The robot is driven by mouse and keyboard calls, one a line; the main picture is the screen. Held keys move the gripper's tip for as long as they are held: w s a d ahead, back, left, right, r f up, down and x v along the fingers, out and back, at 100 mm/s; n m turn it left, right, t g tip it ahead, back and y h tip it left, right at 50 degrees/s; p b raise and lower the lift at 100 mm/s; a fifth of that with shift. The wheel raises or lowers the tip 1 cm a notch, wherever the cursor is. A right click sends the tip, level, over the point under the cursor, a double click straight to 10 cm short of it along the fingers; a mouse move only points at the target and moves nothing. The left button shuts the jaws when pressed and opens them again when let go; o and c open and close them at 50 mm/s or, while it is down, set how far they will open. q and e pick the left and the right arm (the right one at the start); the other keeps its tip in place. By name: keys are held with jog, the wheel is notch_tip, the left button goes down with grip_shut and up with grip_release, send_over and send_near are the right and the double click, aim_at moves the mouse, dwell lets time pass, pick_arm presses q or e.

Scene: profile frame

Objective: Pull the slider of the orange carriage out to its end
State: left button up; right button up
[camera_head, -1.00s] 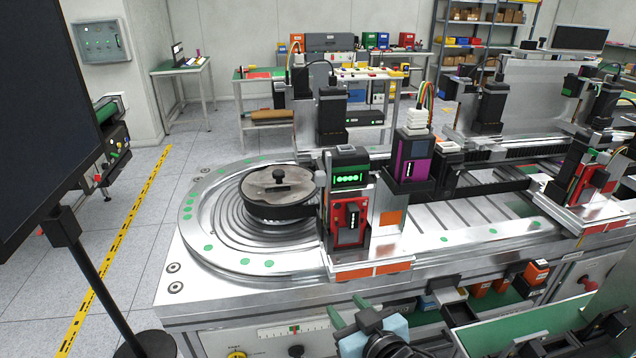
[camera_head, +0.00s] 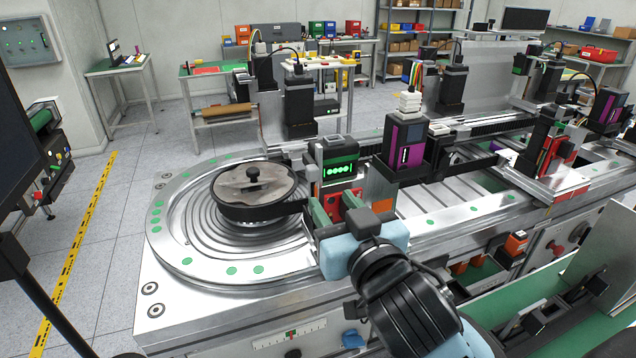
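The carriage with the green display (camera_head: 340,168) stands on the near side of the metal track, beside the round turntable. An orange patch (camera_head: 382,194) shows on its right side. Its red front (camera_head: 332,203) is mostly covered by my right gripper (camera_head: 334,212). The black handle seen on that front earlier is now hidden. My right gripper has a light blue body and green fingers. The fingers are apart, one on each side of the visible red, close in front of the carriage; contact is not clear. My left gripper is not in view.
A lidded pan (camera_head: 255,190) sits on the turntable left of the carriage, its handle reaching towards my gripper. A purple and black unit (camera_head: 405,150) stands close behind on the right. Another red-fronted carriage (camera_head: 556,160) is farther right. A dark screen (camera_head: 18,170) borders the left.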

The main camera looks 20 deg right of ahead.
aim_at(315, 178)
jog(key=shift+w+a, duration=0.15)
jog(key=shift+w, duration=3.45)
grip_shut()
